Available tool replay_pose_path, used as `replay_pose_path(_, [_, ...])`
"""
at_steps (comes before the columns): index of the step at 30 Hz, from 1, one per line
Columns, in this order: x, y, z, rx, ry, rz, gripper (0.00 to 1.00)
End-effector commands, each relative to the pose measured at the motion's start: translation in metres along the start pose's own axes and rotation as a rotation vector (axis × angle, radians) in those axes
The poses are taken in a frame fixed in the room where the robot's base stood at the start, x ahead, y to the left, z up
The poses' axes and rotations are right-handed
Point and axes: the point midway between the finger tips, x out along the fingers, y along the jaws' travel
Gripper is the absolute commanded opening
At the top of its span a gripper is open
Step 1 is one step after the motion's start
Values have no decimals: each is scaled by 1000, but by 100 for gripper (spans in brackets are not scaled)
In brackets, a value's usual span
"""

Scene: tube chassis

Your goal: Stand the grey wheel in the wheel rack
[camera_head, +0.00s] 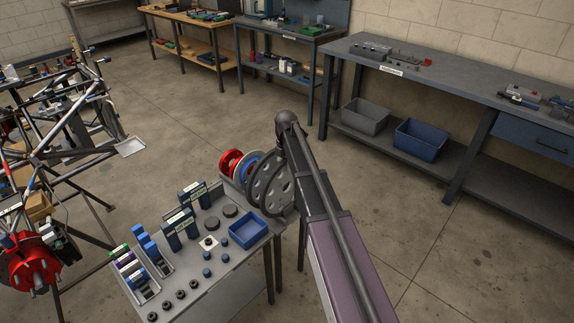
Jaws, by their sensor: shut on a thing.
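A grey wheel (272,184) with round holes stands upright at the right end of a row of wheels, at the back of the small grey table. A red wheel (230,162) and a blue wheel (248,165) stand to its left in the wheel rack (229,187). Grey discs overlap here, and I cannot tell whether the front one rests in a slot or is held above it. My arm (322,205) comes up from the lower right and bends down beside the grey wheel. My gripper and its fingertips are hidden behind the arm and wheel.
The table also holds a blue tray (249,231), dark upright blocks (180,223), two flat dark discs and several small round parts. A tube chassis (62,130) stands at left. Workbenches line the wall, with a grey bin (365,117) and blue bin (420,140) below.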

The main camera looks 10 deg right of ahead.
Motion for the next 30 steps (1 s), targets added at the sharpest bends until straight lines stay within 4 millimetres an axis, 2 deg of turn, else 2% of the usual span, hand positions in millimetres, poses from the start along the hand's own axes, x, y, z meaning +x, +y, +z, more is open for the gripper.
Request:
replay_pose_path(11, [0,0,0,0,0,0,0])
replay_pose_path(12, [0,0,0,0,0,0,29])
replay_pose_path(15, [0,0,0,0,0,0,57])
replay_pose_path(30, [0,0,0,0,0,0,57])
